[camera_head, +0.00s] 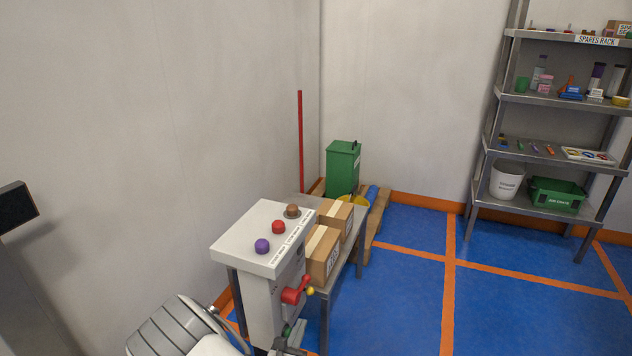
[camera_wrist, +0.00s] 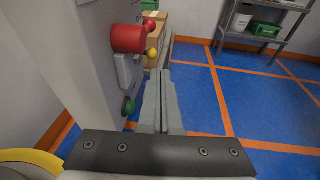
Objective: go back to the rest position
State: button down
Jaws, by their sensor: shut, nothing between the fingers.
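My gripper (camera_wrist: 161,101) is shut and empty in the wrist view, its two grey fingers side by side. It is just right of a white control cabinet. In the head view my gripper (camera_head: 297,336) shows at the bottom, low beside the cabinet (camera_head: 258,238). The cabinet has a purple button (camera_head: 262,246), a red button (camera_head: 278,227) and a brown knob (camera_head: 292,211) on top. A red lever (camera_head: 296,291) with a yellow knob is on its side, above my gripper. In the wrist view the red lever (camera_wrist: 128,38) and a green knob (camera_wrist: 127,106) are left of the fingers.
Cardboard boxes (camera_head: 323,252) stand on a bench behind the cabinet. A green can (camera_head: 342,168) and a red pole (camera_head: 300,142) are in the corner. A grey shelf rack (camera_head: 546,98) stands at the right. The blue floor (camera_head: 402,300) between is clear.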

jog(key=d+r+m+g+h+p, duration=0.1)
jog(key=d+r+m+g+h, duration=0.1)
jog(key=d+r+m+h, duration=0.45)
jog(key=d+r+m+g+h+p, duration=0.15)
jog(key=d+r+m, duration=0.3)
jog(key=r, duration=0.55)
jog(key=s+d+r+m+g+p, duration=0.2)
jog(key=s+d+r+m+g, duration=0.55)
jog(key=d+r+m, duration=0.2)
jog(key=s+a+r+m+t+y+p, duration=0.1)
jog(key=s+r+m+y+p, duration=0.5)
jog(key=s+r+m+y, duration=0.5)
jog(key=s+r+m, duration=0.1)
jog(key=s+r, duration=0.6)
jog(key=r, duration=0.2)
jog(key=shift+s+a+r, duration=0.15)
jog(key=shift+s, duration=0.2)
jog(key=shift+a, duration=0.15)
